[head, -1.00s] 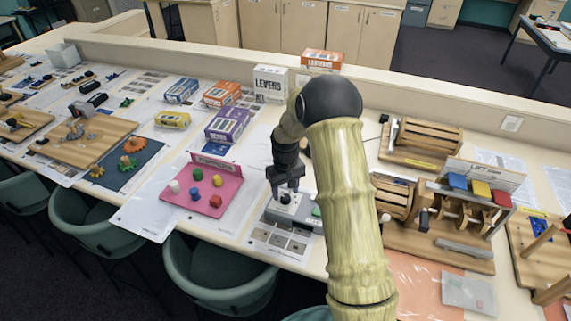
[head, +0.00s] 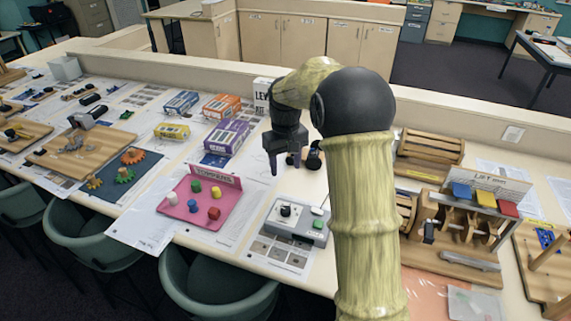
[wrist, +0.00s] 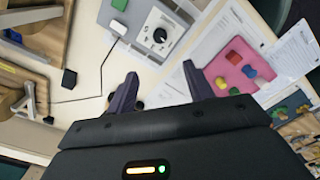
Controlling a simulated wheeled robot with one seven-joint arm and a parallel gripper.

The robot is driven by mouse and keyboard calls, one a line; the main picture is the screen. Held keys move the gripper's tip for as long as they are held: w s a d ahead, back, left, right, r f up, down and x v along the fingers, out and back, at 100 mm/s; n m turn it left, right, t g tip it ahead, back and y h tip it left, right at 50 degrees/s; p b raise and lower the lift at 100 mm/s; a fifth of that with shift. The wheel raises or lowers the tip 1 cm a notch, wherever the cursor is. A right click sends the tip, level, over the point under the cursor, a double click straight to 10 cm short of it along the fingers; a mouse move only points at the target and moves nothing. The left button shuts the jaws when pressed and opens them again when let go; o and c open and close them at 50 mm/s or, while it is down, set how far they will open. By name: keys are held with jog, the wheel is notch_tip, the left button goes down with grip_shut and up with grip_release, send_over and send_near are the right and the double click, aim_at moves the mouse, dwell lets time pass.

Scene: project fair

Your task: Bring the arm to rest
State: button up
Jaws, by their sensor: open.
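My gripper (head: 286,165) is open and empty in the head view. It hangs above the table, behind the grey control box and clear of it. In the wrist view my gripper (wrist: 158,88) shows its two dark fingers spread apart with nothing between them. The grey control box (head: 270,223) has a black knob (head: 285,211) and a green button (head: 318,224). The knob also shows in the wrist view (wrist: 160,36). My arm hides part of the table at the right of the box.
A pink tray (head: 222,212) with several coloured pegs lies left of the box. Purple (head: 227,138) and orange (head: 221,107) boxes stand behind it. A wooden cam stand (head: 470,238) is at the right. A low wall (head: 180,65) runs along the back.

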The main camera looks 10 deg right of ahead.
dwell(0.3)
jog(key=s+f+m+t, duration=0.2)
jog(key=s+f, duration=0.2)
jog(key=s, duration=1.9)
jog(key=shift+s+a+t, duration=0.15)
jog(key=shift+s+t, duration=0.15)
